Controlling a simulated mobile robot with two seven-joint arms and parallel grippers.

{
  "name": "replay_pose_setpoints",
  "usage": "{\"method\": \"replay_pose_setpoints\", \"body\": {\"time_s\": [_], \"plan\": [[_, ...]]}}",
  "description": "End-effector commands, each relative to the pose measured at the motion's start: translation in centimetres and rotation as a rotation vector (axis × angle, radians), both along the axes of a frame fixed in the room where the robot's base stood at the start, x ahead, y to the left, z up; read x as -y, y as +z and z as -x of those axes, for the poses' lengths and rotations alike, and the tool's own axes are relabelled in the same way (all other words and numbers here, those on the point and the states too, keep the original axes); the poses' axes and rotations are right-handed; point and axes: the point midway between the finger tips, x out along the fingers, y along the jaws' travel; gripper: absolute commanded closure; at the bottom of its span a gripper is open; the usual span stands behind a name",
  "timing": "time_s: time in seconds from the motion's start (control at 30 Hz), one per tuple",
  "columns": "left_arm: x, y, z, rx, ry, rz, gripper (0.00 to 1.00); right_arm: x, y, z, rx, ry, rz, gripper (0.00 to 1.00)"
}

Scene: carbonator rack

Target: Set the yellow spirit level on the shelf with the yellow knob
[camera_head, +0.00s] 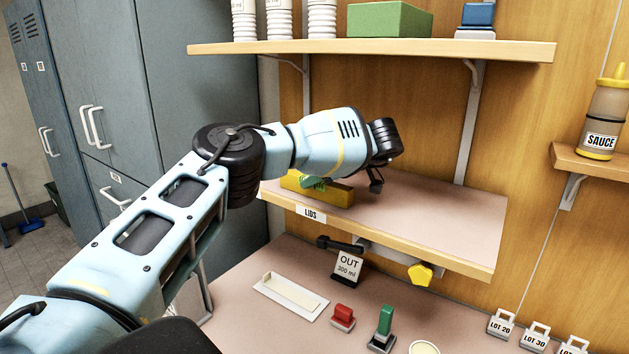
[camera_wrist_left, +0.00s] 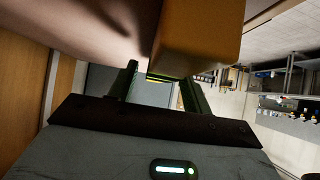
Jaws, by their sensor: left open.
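The yellow spirit level (camera_head: 336,195) lies on the middle shelf (camera_head: 450,215), towards its left end near the front edge, behind the LIDS label. It looks level and rests on the shelf. A yellow knob (camera_head: 420,275) sits just under this shelf's front edge. My left gripper (camera_head: 312,183) is mostly hidden behind my own forearm; its green fingers show just over the level. In the left wrist view its fingers (camera_wrist_left: 160,88) stand apart with nothing clasped between them, and the level's yellow body (camera_wrist_left: 200,35) is very close beside them. My right gripper is out of view.
An upper shelf (camera_head: 400,48) holds white cup stacks, a green box (camera_head: 390,20) and a blue item. A sauce bottle (camera_head: 604,115) stands right. The middle shelf's right part is bare.

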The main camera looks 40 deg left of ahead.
Motion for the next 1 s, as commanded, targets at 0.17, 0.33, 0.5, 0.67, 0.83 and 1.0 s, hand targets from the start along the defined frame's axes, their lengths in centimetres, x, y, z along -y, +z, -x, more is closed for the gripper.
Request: {"method": "replay_pose_setpoints", "body": {"time_s": [0.17, 0.33, 0.5, 0.67, 0.83, 1.0], "plan": [[3.0, 2.0, -0.4, 0.001, -0.004, 0.001, 0.51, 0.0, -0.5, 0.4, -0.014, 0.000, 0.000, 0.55], [5.6, 3.9, -0.8, -0.001, -0.003, 0.000, 0.51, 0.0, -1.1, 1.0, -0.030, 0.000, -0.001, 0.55], [7.4, 5.6, -0.9, 0.000, -0.003, 0.000, 0.51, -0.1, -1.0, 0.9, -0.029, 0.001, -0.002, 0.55], [8.2, 6.3, -0.9, 0.001, -0.001, 0.001, 0.51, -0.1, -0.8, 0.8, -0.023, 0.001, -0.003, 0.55], [8.4, 6.3, -0.9, -0.001, -0.001, 0.001, 0.51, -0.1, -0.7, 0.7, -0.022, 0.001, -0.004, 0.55], [8.4, 6.3, -0.9, -0.001, -0.001, 0.001, 0.51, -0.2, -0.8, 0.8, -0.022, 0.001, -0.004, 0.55]]}}
